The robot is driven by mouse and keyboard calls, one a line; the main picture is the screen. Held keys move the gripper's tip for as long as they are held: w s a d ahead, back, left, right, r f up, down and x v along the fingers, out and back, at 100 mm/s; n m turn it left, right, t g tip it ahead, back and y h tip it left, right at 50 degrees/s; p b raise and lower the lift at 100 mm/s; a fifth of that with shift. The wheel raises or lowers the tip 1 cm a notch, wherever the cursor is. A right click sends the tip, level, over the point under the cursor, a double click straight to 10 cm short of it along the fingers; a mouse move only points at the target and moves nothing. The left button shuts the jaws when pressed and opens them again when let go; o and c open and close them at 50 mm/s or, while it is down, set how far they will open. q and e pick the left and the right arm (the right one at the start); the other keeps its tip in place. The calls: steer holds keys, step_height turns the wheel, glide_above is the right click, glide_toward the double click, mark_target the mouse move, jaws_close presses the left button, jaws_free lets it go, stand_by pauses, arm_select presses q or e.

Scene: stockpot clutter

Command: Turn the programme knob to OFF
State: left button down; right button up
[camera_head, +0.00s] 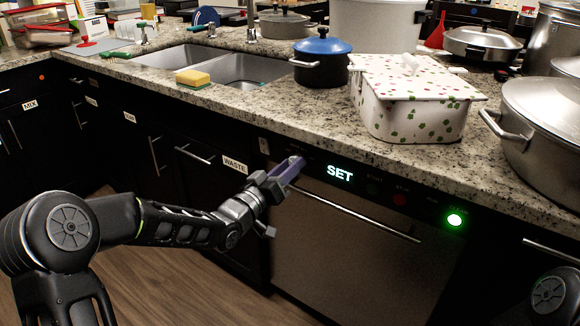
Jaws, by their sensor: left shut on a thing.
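The dishwasher (350,250) stands under the counter, with a dark control strip along its top edge. The strip shows a lit "SET" display (340,173) and a lit green button (454,220). My left gripper (290,168) reaches the left end of the strip and is shut on the programme knob, which its fingers hide. The knob's pointer and markings cannot be read. My right gripper is out of view; only part of my right arm shows at the lower right corner.
A door handle (360,216) runs across the dishwasher just below the strip. The granite counter (300,120) overhangs above, holding a spotted white container (410,115), a blue-lidded pot (321,62) and a large steel pot (545,130). Wooden floor (170,270) is clear below.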

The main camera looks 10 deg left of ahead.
arm_select(q)
steer(key=shift+n, duration=0.7)
steer(key=c, duration=1)
jaws_free()
steer(key=shift+s, duration=0.15)
steer(key=v, duration=0.7)
steer(key=shift+s+p, duration=0.25)
steer(key=shift+p, duration=0.1)
steer(key=shift+a+f, duration=0.1)
